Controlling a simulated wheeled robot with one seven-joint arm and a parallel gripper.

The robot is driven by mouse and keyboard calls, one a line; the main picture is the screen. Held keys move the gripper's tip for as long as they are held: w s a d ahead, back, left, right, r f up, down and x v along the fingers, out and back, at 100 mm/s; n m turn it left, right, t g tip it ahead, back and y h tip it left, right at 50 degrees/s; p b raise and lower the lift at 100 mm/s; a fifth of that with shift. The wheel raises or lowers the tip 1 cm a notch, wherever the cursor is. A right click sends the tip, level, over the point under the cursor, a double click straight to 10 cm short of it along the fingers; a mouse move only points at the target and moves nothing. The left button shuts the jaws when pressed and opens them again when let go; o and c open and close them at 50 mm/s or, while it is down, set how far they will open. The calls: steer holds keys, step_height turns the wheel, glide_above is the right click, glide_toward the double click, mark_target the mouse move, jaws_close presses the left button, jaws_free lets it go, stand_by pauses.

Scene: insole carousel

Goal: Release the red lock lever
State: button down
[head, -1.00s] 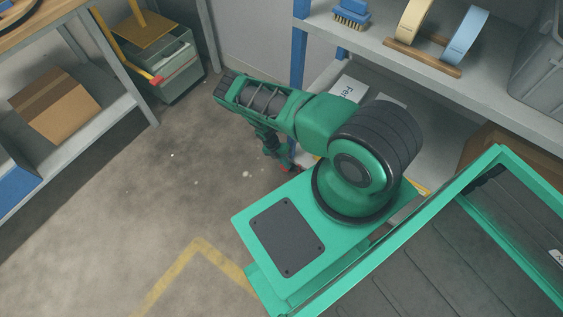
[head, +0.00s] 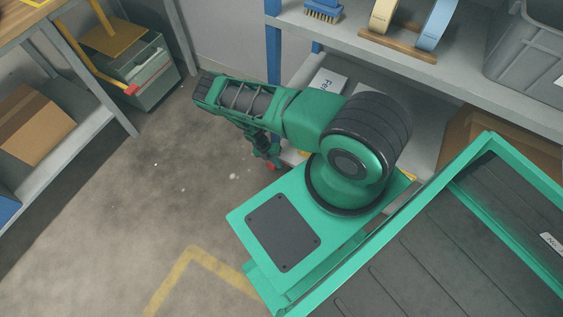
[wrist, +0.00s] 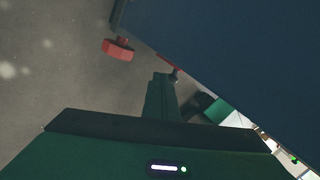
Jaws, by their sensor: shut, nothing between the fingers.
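In the wrist view, a red knob-like piece (wrist: 118,49) sticks out beside the edge of a large dark blue panel (wrist: 235,55). A thin red strip (wrist: 170,63) also shows at the panel's lower edge. I cannot tell which of these is the lock lever or whether they join. My gripper (wrist: 173,76) is shut and empty, with its tip close to the thin strip; contact is unclear. In the head view my gripper (head: 263,150) hangs low beyond my arm, mostly hidden, with a small red spot (head: 270,166) at its lower end.
At left are a bench with a cardboard box (head: 35,125) and a grey-green bin (head: 142,76) by a yellow, red-ended bar (head: 95,62). The floor between is clear.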

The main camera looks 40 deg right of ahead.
steer(key=shift+s+d+r, duration=0.2)
steer(key=shift+s+d, duration=0.05)
steer(key=shift+s, duration=0.3)
steer(key=shift+w, duration=0.1)
steer(key=shift+w+a+f, duration=0.3)
steer(key=shift+w+f, duration=0.05)
steer(key=shift+w, duration=0.25)
